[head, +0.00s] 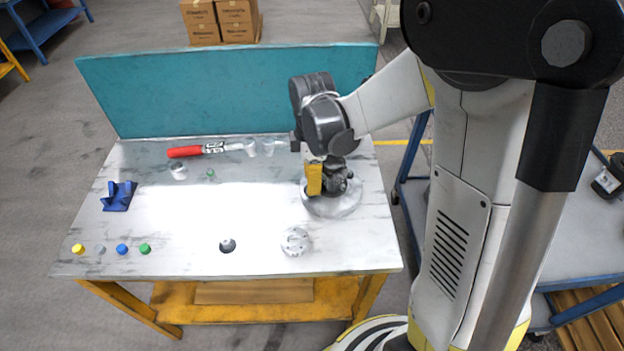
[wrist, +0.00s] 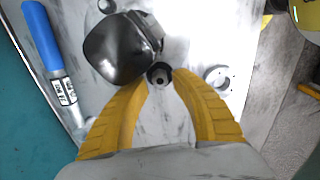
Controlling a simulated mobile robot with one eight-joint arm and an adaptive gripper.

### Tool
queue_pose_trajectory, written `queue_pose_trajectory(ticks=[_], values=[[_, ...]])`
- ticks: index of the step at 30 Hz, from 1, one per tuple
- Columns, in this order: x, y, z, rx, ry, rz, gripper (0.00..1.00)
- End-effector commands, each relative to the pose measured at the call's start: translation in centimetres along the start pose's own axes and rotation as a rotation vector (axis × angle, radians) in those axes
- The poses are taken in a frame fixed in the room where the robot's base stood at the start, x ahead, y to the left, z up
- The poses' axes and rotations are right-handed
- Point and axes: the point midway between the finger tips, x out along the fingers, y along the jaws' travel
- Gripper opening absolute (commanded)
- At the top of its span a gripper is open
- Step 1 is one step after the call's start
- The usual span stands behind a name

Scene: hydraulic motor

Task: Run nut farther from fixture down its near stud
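My gripper (wrist: 162,76) has two yellow fingers, one on each side of a small dark round piece with a hole or stud end in its middle, which looks like the nut (wrist: 160,76). Whether the fingertips touch it is not clear. A large dark, rounded part (wrist: 118,50) stands close by the left finger. In the head view my gripper (head: 314,180) points down beside dark parts (head: 340,181) over a round silver fixture base (head: 330,208) at the table's right. The nut and both studs cannot be made out there.
A red-handled tool (head: 186,152) lies along the teal back panel (head: 230,90). A blue-handled tool (wrist: 42,35) shows in the wrist view. A silver ringed part (head: 296,241), a blue stand (head: 119,196) and several coloured caps (head: 122,249) sit on the table. The table's middle is clear.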

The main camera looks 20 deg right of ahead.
Motion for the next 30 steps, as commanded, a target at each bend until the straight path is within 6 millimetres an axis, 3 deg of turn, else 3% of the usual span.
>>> queue_pose_trajectory(ticks=[11, 24, 30], values=[[-0.18, 0.01, 0.00, -0.062, 0.000, 0.000, 0.31], [-0.16, 0.01, 0.01, -0.822, 0.001, 0.000, 0.31], [-0.19, 0.01, 0.00, -0.906, 0.001, 0.000, 0.31]])
